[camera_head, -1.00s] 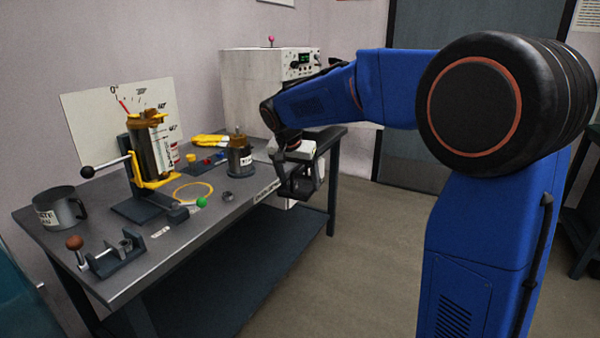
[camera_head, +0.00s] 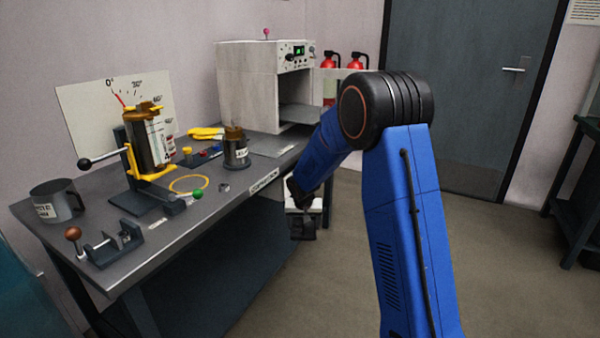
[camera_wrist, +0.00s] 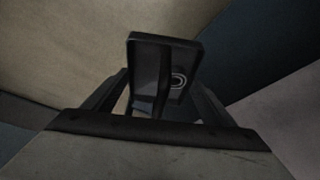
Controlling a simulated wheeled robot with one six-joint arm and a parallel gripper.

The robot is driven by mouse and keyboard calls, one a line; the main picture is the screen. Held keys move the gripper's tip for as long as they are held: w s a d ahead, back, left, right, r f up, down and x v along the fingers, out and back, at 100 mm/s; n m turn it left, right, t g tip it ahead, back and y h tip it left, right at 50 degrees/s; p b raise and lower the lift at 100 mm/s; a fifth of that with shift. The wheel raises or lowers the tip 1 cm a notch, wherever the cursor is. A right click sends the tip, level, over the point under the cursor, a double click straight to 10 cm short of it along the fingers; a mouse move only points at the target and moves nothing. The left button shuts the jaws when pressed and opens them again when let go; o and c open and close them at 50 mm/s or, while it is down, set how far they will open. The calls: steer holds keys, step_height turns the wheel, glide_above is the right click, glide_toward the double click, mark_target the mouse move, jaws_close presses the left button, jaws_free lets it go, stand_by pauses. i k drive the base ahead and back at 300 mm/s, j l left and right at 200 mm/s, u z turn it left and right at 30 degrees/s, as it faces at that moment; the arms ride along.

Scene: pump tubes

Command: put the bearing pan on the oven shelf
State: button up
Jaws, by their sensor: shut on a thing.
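My gripper (camera_head: 303,222) hangs in the air off the right edge of the workbench, below the level of its top. In the wrist view my gripper (camera_wrist: 160,108) is shut on the bearing pan (camera_wrist: 148,62), a small dark rectangular tray. A pale ring shows in the pan, which looks tilted in that view. In the head view the pan is hard to tell from the dark fingers. The white oven (camera_head: 247,92) stands at the bench's far end with its front open. The oven shelf (camera_head: 297,116) appears low in the dark cavity, partly shadowed.
The workbench (camera_head: 165,245) holds a yellow-clamped canister (camera_head: 150,140), a dark labelled pot (camera_head: 236,150), a grey mug (camera_head: 58,200) and small parts.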

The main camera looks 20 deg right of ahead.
mark_target(301, 111)
steer(key=i+l+z, duration=0.3)
steer(key=z, duration=0.2)
steer(key=i+l+z, duration=0.35)
steer(key=z, duration=0.15)
steer(key=i+l+z, duration=0.25)
steer(key=z, duration=0.2)
steer(key=i+l, duration=0.1)
steer(key=i, duration=0.25)
steer(key=i+u, duration=0.1)
steer(key=i, duration=0.3)
steer(key=i+l+u, duration=0.1)
steer(key=u, duration=0.25)
steer(key=i+l+u, duration=0.15)
steer(key=u, duration=0.25)
steer(key=i+l+u, duration=0.35)
steer(key=k+j, duration=0.1)
